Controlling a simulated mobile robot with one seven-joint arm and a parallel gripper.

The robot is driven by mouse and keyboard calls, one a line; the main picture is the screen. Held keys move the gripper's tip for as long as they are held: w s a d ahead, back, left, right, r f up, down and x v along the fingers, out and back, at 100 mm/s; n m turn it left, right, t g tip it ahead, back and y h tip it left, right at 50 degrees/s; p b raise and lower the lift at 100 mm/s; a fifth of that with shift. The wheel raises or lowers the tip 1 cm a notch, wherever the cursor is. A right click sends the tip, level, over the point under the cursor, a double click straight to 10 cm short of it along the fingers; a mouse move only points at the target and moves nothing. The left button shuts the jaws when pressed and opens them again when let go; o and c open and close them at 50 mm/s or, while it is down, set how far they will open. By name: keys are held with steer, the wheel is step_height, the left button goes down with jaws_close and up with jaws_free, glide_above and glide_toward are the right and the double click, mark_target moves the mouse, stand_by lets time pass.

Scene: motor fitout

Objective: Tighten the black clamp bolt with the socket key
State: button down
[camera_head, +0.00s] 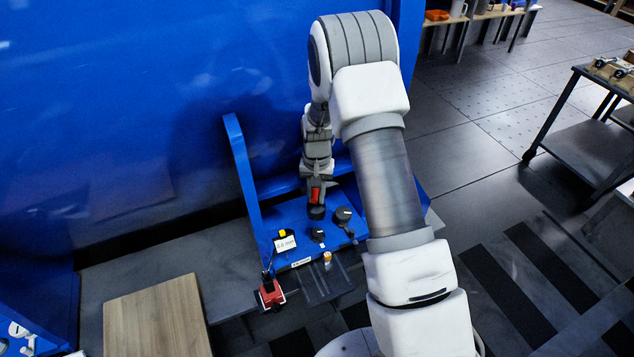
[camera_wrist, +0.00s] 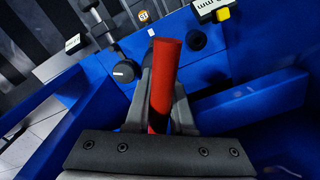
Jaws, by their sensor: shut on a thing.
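My gripper (camera_wrist: 165,95) is shut on a red handle (camera_wrist: 163,75), which I take to be the socket key; it also shows in the head view (camera_head: 316,193). In the head view the key stands roughly upright, with a black round part (camera_head: 316,212) directly below the red at the blue fixture's surface. I cannot tell whether that part is the key's socket end or the black clamp bolt. The key's lower end is hidden in the wrist view, so I cannot see whether it sits on the bolt.
The blue fixture (camera_head: 243,178) has raised side walls. On it are a black round piece with a white label (camera_head: 342,215), a small black knob (camera_wrist: 196,39) and a white label card (camera_head: 285,243). A red block (camera_head: 271,293) lies at the front. A wooden board (camera_head: 155,320) lies front left.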

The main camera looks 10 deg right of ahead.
steer(key=shift+w+d+f+m, duration=0.1)
steer(key=shift+w+f+m, duration=0.05)
steer(key=shift+f, duration=0.85)
steer(key=shift+w+d+f+m, duration=0.1)
steer(key=shift+w+f+m, duration=0.05)
steer(key=shift+f, duration=0.8)
steer(key=n, duration=0.3)
steer(key=shift+b, duration=0.4)
steer(key=n, duration=0.4)
steer(key=shift+n, duration=0.3)
steer(key=n, duration=0.4)
steer(key=shift+d, duration=0.1)
steer(key=n+p, duration=0.1)
steer(key=n, duration=0.3)
steer(key=shift+r, duration=0.1)
steer(key=b, duration=0.4)
glide_above(317, 232)
step_height(317, 232, down, 6)
steer(key=shift+d+r, duration=0.1)
steer(key=shift+d, duration=0.05)
steer(key=shift+f+b, duration=0.7)
steer(key=shift+f, duration=0.7)
